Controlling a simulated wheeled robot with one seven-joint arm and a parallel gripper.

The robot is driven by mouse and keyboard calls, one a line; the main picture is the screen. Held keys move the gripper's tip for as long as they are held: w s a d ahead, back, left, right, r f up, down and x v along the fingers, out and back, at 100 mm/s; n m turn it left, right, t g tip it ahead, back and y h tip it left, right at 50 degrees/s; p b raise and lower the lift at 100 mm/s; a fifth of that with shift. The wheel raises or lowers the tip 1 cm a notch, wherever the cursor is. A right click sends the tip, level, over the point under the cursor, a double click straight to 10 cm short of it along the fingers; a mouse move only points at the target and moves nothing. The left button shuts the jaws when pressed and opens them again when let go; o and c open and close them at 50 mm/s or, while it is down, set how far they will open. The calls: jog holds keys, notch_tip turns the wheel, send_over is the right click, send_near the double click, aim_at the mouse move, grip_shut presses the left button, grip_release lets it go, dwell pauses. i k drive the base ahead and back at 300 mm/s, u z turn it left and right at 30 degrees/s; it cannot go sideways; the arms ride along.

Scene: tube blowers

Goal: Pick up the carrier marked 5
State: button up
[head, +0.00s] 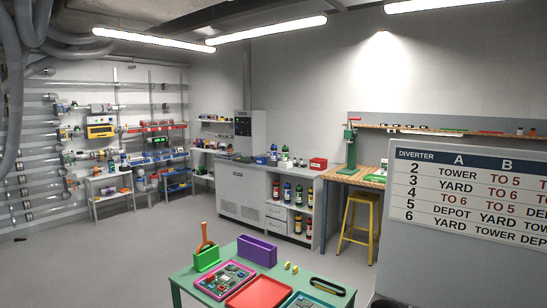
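I cannot pick out a carrier marked 5; any markings on the small objects are too small to read. Several small cylinders that may be carriers stand on the wall racks (160,140) at the left and on the grey counter (262,166). More bottle-like cylinders (287,192) stand on the open shelves under that counter. My gripper does not show in the head view.
A green table (205,293) in front bears a green holder (207,258), a purple holder (257,249) and several trays. A diverter sign (468,190) stands at the right. A yellow stool (358,222) stands by the wooden bench.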

aim_at(274, 149)
jog(key=u, duration=2.05)
jog(key=i, duration=6.4)
jog(key=z, duration=3.2)
jog(key=i, duration=1.6)
jog(key=z, duration=0.05)
